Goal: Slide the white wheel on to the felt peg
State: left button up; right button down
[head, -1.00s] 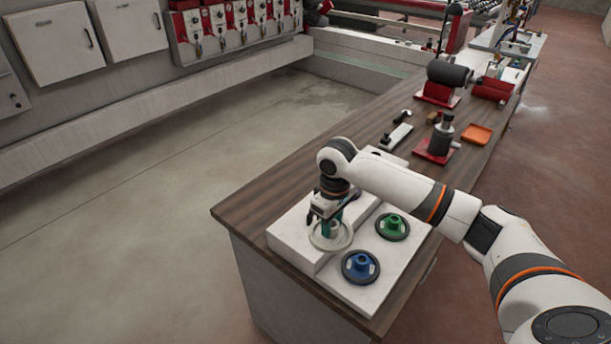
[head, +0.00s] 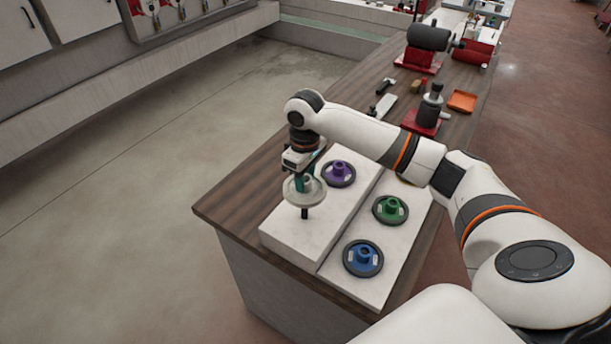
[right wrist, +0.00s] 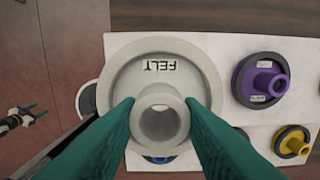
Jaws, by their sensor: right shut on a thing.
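The white wheel (head: 304,190) hangs from my right gripper (head: 307,178) in the head view. In the right wrist view the wheel (right wrist: 115,70) shows its FELT label, and the two green fingers of my gripper (right wrist: 160,115) are shut on its hub. A dark upright peg (head: 305,213) shows just below the wheel, standing on the raised white block (head: 290,235). I cannot tell whether its tip is inside the wheel's bore. My left gripper (right wrist: 37,111) shows small at the left of the right wrist view, its fingers apart and empty; it is outside the head view.
Purple (head: 338,173), green (head: 390,208) and blue (head: 363,258) wheels sit on the white boards. A yellow wheel (right wrist: 292,142) shows in the wrist view. Further along the bench (head: 240,200) are a red-based stand (head: 425,120) and an orange tray (head: 462,101).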

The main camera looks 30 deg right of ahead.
notch_tip(320, 180, down, 2)
jog(key=shift+w, duration=0.15)
jog(key=shift+f, duration=0.7)
notch_tip(320, 180, down, 2)
jog(key=shift+f, duration=0.15)
pick_arm(q)
jog(key=w, duration=0.2)
jog(key=shift+w+f, duration=0.2)
jog(key=shift+w, duration=0.1)
jog(key=shift+w+d, duration=0.1)
jog(key=shift+w, duration=0.1)
jog(key=shift+r, duration=0.3)
jog(key=shift+f+b, duration=0.8)
jog(key=shift+f, duration=0.05)
pick_arm(e)
jog(key=shift+f, duration=2.45)
